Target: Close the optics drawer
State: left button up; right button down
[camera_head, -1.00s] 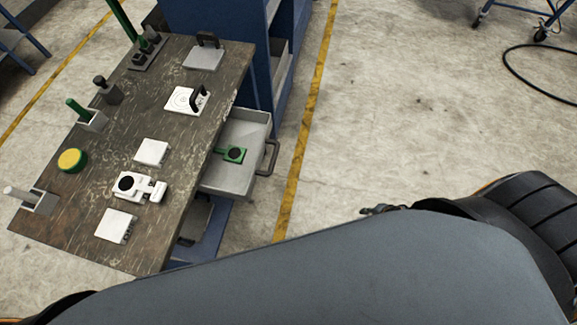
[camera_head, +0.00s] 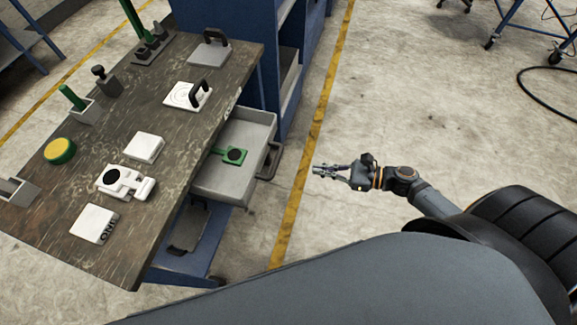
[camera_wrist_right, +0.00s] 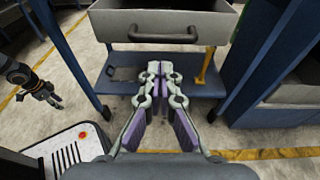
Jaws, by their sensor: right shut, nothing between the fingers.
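The optics drawer (camera_head: 237,187) is a light grey drawer pulled out from under the right side of the workbench, with a dark handle (camera_head: 273,161) on its front. A green piece with a dark disc (camera_head: 235,155) lies inside. My right gripper (camera_head: 318,171) is shut and empty, apart from the handle and to its right. In the right wrist view the drawer front (camera_wrist_right: 112,31) and handle (camera_wrist_right: 163,36) are ahead of the shut fingers (camera_wrist_right: 160,68). My left gripper (camera_wrist_right: 50,97) shows small at the left of that view; its jaws are unclear.
The dark workbench (camera_head: 190,135) holds white blocks, a white device (camera_head: 125,181), a yellow-topped round piece (camera_head: 60,151) and several holders. A blue lower shelf (camera_wrist_right: 195,88) lies below the drawer. Open floor with a yellow line (camera_head: 300,185) lies right of the bench.

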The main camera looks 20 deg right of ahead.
pick_arm(q)
jog(key=shift+s+f, duration=0.1)
jog(key=shift+f, duration=0.05)
pick_arm(e)
jog(key=x, duration=1)
jog(key=shift+w, duration=0.15)
